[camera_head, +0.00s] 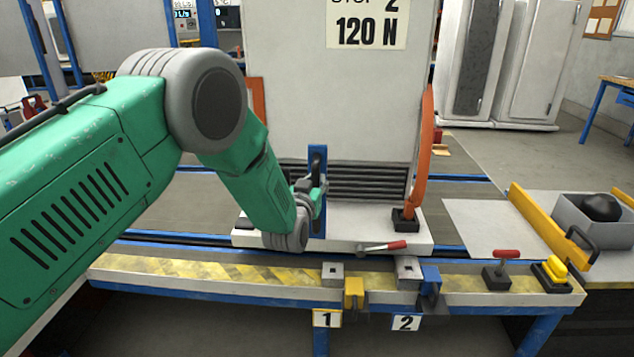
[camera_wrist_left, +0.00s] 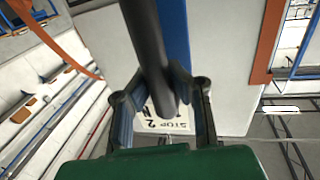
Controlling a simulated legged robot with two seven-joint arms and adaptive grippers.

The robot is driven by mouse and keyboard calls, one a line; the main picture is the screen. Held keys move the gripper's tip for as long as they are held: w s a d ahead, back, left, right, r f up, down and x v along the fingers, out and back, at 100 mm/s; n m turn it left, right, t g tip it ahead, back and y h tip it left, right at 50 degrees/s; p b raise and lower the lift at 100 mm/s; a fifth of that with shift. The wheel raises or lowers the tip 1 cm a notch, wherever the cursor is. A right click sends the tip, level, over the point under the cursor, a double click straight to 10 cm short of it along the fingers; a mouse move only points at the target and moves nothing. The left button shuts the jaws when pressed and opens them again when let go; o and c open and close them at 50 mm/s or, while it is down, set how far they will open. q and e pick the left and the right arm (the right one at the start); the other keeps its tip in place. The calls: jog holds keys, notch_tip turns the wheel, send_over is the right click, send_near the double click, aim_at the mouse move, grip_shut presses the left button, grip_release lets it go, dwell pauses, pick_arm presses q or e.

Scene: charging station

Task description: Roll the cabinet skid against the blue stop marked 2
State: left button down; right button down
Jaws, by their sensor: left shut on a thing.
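The grey cabinet (camera_head: 340,90) stands upright on its white skid (camera_head: 345,236), and its sign reads "STOP 2, 120 N". A blue upright (camera_head: 318,160) rises at the skid's front. My left gripper (camera_head: 312,195) is shut at this upright, on a dark handle bar (camera_wrist_left: 150,50) seen between the fingers in the left wrist view (camera_wrist_left: 165,108). The blue stop (camera_head: 431,283) is on the bench front, beside the label 2 (camera_head: 405,322). The skid's right end is near the stop's line; I cannot tell whether they touch. My right gripper is not in view.
A yellow stop (camera_head: 354,292) sits by label 1 (camera_head: 327,318). A red-handled lever (camera_head: 385,246) lies before the skid. An orange hoop (camera_head: 424,150) rises at the cabinet's right.

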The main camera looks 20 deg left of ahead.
pick_arm(q)
jog(key=shift+s+d+f, duration=0.2)
jog(key=shift+d+f, duration=0.25)
jog(key=shift+d, duration=0.35)
jog(key=c, duration=1.4)
grip_release()
jog(key=shift+w+d+r, duration=0.1)
jog(key=shift+d+r, duration=0.1)
jog(key=shift+r, duration=0.05)
jog(key=shift+w+a+r, duration=0.15)
jog(key=shift+a+r, duration=0.05)
jog(key=shift+a, duration=0.15)
jog(key=s, duration=1.2)
jog(key=shift+d+f, duration=0.1)
jog(key=shift+d, duration=0.15)
